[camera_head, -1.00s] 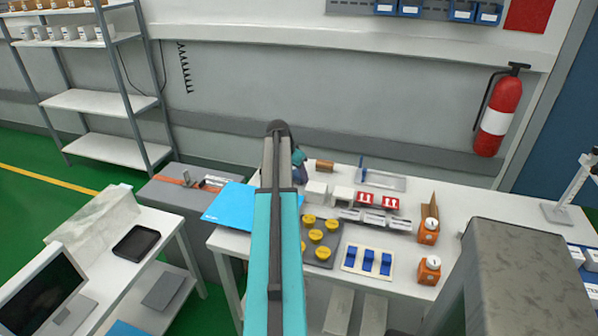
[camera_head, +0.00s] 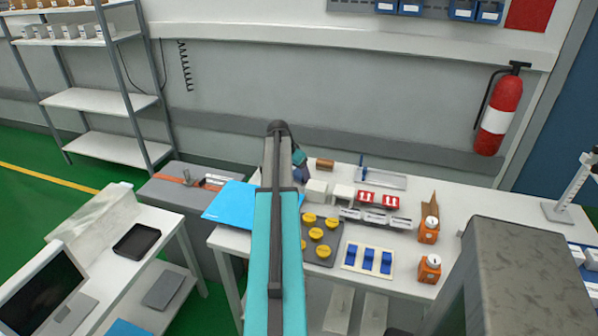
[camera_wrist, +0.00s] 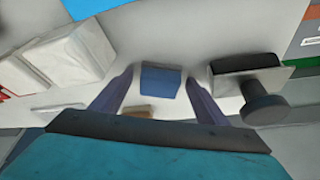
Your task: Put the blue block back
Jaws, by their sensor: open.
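In the wrist view a small blue block (camera_wrist: 160,81) stands on the white bench between the two dark fingers of my gripper (camera_wrist: 165,95). The fingers are spread, with a visible gap on each side of the block. In the head view my gripper (camera_head: 301,172) shows only partly beside my teal arm, low over the back of the bench (camera_head: 470,205). I cannot make out that block there. A pale holder (camera_head: 347,268) at the front of the bench carries several blue pieces (camera_head: 368,261).
White boxes (camera_head: 316,191) stand close to the right of my gripper. A brown block (camera_head: 324,165) lies behind. A tray of yellow knobs (camera_head: 335,229), red pieces (camera_head: 364,198) and orange-based bottles (camera_head: 428,231) crowd the bench. A blue sheet (camera_head: 231,203) lies at left.

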